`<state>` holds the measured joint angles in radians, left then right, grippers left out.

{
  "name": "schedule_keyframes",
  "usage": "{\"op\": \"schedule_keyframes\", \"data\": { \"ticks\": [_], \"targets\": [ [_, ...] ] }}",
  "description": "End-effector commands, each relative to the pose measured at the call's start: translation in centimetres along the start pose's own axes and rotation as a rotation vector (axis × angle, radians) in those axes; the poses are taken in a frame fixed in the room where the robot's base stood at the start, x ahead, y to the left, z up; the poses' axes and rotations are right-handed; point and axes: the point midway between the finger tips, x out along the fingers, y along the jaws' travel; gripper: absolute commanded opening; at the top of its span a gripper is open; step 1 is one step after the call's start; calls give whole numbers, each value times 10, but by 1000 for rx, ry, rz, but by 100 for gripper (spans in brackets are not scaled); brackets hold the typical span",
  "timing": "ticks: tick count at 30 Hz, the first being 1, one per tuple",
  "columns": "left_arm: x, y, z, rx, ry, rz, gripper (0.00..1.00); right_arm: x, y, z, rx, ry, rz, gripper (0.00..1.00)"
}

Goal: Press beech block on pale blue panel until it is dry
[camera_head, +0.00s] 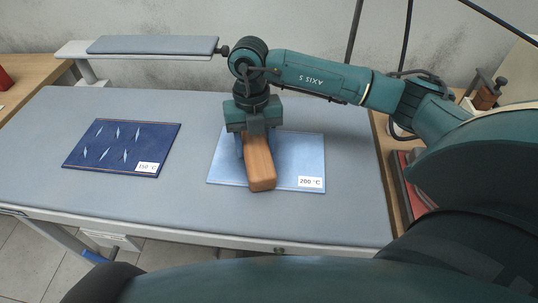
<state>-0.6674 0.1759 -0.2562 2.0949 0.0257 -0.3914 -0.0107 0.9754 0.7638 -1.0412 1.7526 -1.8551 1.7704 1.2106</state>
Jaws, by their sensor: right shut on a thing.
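The beech block (259,166) is a long brown wooden piece with rounded edges. It is over the middle of the pale blue panel (300,157), which lies flat on the grey padded table and bears a "200 °C" label. My right gripper (253,138) comes down from above and is shut on the far part of the block. The block appears to be at the panel's surface, but I cannot tell whether it presses on it. The gripper and block hide the middle of the panel. My left gripper is out of view.
A dark blue panel (121,147) with several pale slit-like marks and a "150 °C" label lies at the left of the grey table (185,205). A narrow padded board (153,45) stands at the back left. Wooden surfaces flank the table.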

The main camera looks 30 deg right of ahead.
Motion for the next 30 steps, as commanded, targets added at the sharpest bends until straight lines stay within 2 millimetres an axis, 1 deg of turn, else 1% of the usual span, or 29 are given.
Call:
{"op": "schedule_keyframes", "data": {
  "ticks": [5, 8, 30],
  "targets": [
    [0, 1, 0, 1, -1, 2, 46, 1, 0, 0, 0, 0, -2, 25],
    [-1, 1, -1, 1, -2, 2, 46, -2, 0, 0, 0, 0, -2, 25],
    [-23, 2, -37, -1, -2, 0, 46, -61, 0, -7, 0, -2, 0, 25]
  ]
}}
